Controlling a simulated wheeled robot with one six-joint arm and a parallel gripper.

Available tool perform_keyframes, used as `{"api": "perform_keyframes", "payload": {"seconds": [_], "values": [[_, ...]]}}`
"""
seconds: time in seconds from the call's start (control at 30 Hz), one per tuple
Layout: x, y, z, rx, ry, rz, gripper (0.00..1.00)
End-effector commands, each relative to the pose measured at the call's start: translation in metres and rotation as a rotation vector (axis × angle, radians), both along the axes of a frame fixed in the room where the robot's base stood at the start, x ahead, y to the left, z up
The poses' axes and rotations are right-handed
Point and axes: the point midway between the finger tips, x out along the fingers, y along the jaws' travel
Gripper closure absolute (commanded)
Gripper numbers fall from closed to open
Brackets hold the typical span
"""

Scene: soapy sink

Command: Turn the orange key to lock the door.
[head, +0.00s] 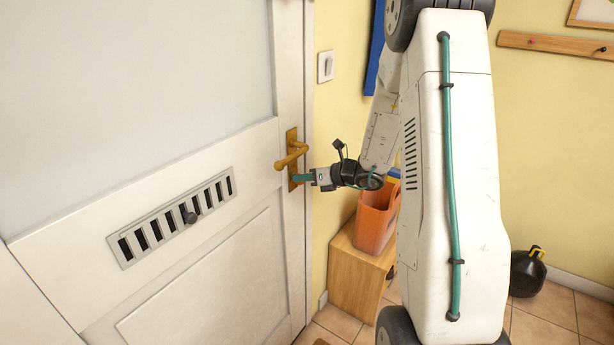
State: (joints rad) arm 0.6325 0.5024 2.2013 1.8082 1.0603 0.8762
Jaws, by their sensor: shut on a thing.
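The white door (130,210) fills the left side of the head view and looks closed against its frame. A brass handle (291,156) on a brass plate sits near the door's right edge. My gripper (301,178) reaches in from the right, just below the handle, with its green fingers at the lower part of the plate. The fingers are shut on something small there. The orange key itself is not clearly visible; the fingers cover the keyhole area, so its turn angle cannot be told.
A grey vent (172,217) with a dark knob is set in the door. An orange bin (376,222) stands on a wooden box (354,272) below my arm. A light switch (326,66) is on the yellow wall. A black container (527,272) stands on the tiled floor at right.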

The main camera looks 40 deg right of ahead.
Motion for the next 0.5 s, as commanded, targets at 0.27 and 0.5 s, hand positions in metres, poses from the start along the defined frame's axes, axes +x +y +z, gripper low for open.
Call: {"api": "perform_keyframes", "payload": {"seconds": [0.27, 0.5], "values": [[0.0, -0.0011, -0.0002, 0.029, 0.013, -0.003, 1.0], [0.001, -0.0024, -0.0013, 0.189, 0.07, -0.003, 1.0]]}}
